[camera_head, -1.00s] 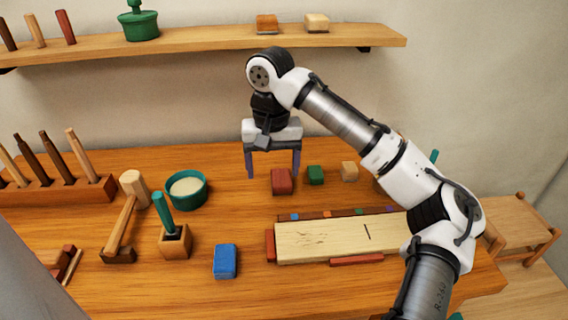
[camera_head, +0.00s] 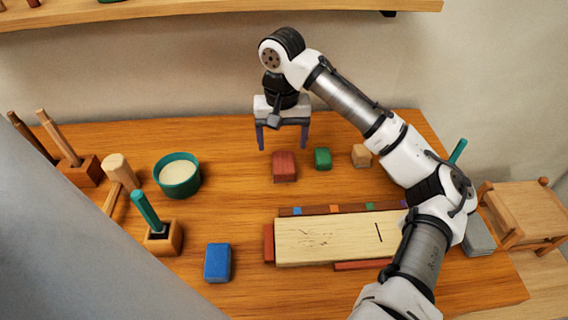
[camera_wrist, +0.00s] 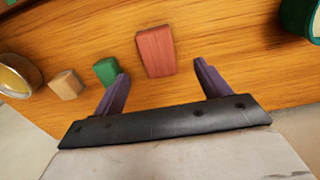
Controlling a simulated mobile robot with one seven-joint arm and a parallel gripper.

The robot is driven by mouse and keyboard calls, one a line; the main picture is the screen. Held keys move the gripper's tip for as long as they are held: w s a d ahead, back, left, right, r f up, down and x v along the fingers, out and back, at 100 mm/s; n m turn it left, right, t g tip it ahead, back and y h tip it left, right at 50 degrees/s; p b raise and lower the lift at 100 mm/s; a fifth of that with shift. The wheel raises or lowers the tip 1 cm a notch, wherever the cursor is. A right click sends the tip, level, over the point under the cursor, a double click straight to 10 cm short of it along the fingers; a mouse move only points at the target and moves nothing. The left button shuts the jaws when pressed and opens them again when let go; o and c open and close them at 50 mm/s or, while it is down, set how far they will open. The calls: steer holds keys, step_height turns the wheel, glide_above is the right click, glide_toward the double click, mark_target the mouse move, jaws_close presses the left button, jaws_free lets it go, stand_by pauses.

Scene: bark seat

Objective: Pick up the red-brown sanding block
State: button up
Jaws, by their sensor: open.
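The red-brown sanding block (camera_head: 285,166) lies on the wooden workbench, behind the pale board. In the wrist view the block (camera_wrist: 156,52) lies ahead of the fingertips, between the lines of the two fingers. My gripper (camera_head: 282,148) is open and empty, with its fingers pointing down, just behind and above the block in the head view. Its purple fingers (camera_wrist: 160,74) show apart in the wrist view, with nothing between them.
A green block (camera_head: 323,159) and a tan block (camera_head: 361,156) lie right of the red-brown block. A teal bowl (camera_head: 180,177) stands left. The pale board (camera_head: 335,240), a blue block (camera_head: 218,263) and a wooden holder (camera_head: 164,242) are nearer. Bench between bowl and red-brown block is clear.

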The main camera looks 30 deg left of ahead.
mark_target(284, 161)
steer(key=shift+w+d+f+p, duration=0.1)
steer(key=shift+f+p, duration=0.35)
steer(key=shift+f, duration=1.45)
steer(key=shift+w+f+p, duration=0.1)
steer(key=shift+f+p, duration=0.35)
steer(key=shift+f, duration=1.45)
steer(key=c, duration=1.1)
steer(key=shift+o, duration=0.2)
steer(key=shift+r, duration=0.15)
step_height(284, 161, up, 20)
steer(key=b, duration=0.1)
steer(key=shift+b, duration=0.35)
steer(key=o, duration=0.4)
steer(key=shift+c, duration=1.4)
